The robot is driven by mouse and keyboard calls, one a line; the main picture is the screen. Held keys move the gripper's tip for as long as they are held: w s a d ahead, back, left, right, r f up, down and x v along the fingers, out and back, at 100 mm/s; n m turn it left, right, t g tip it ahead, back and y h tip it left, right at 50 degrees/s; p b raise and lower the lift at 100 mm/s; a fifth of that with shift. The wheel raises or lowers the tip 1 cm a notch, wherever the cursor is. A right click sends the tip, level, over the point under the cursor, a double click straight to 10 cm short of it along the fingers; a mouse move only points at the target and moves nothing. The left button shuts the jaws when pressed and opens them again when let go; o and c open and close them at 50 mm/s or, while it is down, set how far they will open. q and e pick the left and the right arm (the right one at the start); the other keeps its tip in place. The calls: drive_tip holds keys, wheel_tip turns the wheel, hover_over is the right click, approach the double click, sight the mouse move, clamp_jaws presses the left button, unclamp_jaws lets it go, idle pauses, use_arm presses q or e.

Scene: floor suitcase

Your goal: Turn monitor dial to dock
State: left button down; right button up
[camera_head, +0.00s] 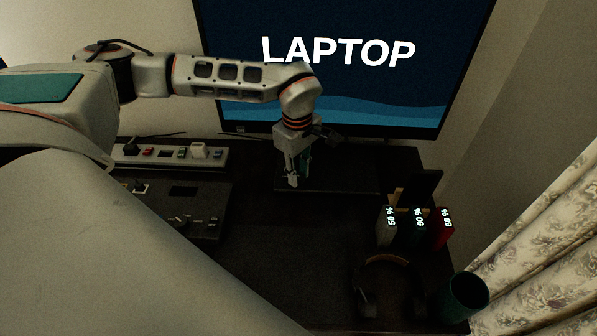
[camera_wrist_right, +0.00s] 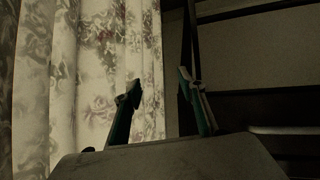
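The monitor (camera_head: 335,95) stands at the back of the desk and its screen reads "LAPTOP". Its dark base (camera_head: 345,185) lies below it. My left gripper (camera_head: 298,178) points down at the left part of this base, just in front of the screen's lower edge. I cannot make out the dial; the left gripper may hide it. Whether the left fingers are apart or closed on something is too small and dark to tell. My right gripper (camera_wrist_right: 157,88) shows only in the right wrist view, with its fingers apart and nothing between them, facing a curtain.
A power strip (camera_head: 170,154) and a dark panel with switches (camera_head: 182,208) lie left on the desk. Several small blocks reading "50 %" (camera_head: 418,222), headphones (camera_head: 388,262) and a dark green cup (camera_head: 466,294) stand right. A curtain (camera_head: 545,240) hangs at the far right. The desk middle is clear.

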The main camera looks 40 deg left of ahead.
use_arm(q)
drive_tip(key=shift+r, duration=0.1)
drive_tip(key=shift+r+m+p, duration=0.15)
drive_tip(key=shift+m+p, duration=0.85)
drive_tip(key=shift+p, duration=0.1)
drive_tip(key=shift+m+p, duration=0.8)
drive_tip(key=m+p, duration=0.4)
drive_tip(key=m, duration=0.1)
drive_tip(key=m+p, duration=0.2)
drive_tip(key=shift+m, duration=0.4)
drive_tip(key=shift+f+m+p, duration=0.2)
drive_tip(key=shift+m+p, duration=0.35)
drive_tip(key=shift+m, duration=0.75)
use_arm(e)
wheel_tip(320, 180, up, 8)
drive_tip(key=d, duration=0.1)
drive_tip(key=shift+s+d+r, duration=0.2)
drive_tip(key=shift+s+d, duration=0.05)
drive_tip(key=shift+d, duration=0.1)
use_arm(q)
drive_tip(key=shift+f, duration=0.1)
